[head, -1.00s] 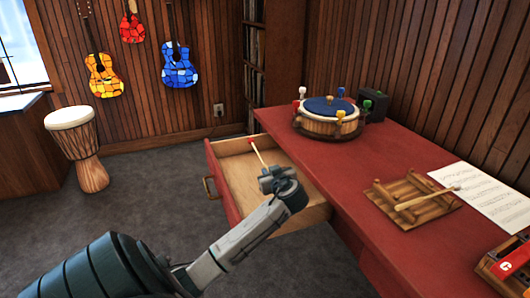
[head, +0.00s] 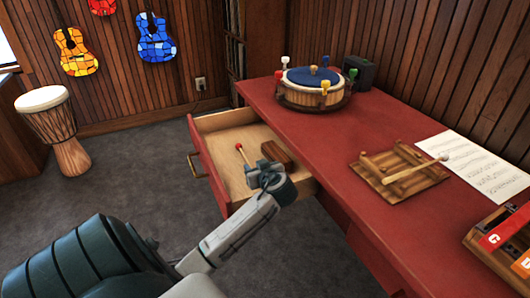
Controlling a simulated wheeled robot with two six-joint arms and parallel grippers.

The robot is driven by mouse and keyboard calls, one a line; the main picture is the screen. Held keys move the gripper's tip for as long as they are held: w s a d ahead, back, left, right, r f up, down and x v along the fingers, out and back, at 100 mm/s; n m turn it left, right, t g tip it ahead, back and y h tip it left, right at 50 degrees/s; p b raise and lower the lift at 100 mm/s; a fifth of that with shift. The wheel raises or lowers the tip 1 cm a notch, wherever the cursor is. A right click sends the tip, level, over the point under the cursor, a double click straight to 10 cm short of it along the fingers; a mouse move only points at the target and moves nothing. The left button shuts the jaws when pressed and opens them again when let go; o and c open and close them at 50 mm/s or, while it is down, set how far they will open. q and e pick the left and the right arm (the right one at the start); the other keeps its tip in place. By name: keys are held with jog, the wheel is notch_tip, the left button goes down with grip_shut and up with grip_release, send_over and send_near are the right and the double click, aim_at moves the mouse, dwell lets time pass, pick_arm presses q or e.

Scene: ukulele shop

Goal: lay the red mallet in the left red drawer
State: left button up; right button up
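The red mallet (head: 244,155), a pale stick with a red head, is inside the open left red drawer (head: 209,170), its head towards the back left. My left gripper (head: 260,172) is over the drawer, at the handle's near end, and hides that end. The jaws are small and dark, so I cannot tell whether they are shut on the handle or open beside it, nor whether the mallet touches the drawer floor. My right gripper is not in view.
A brown block (head: 277,154) lies in the drawer, right of the mallet. On the red desk (head: 325,140) are a blue-topped drum (head: 312,88), a wooden rack (head: 385,175) with a pale-headed mallet (head: 415,169), sheet music (head: 480,163) and a chime-bar box (head: 500,240). A djembe (head: 60,135) stands at left.

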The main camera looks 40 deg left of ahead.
pick_arm(q)
jog(key=s+d+r, duration=0.3)
jog(key=d+r, duration=0.5)
jog(key=r, duration=0.1)
jog(key=shift+s+n+t+y, duration=0.2)
jog(key=shift+n+t+y, duration=0.1)
jog(key=shift+t, duration=0.1)
jog(key=shift+d, duration=0.1)
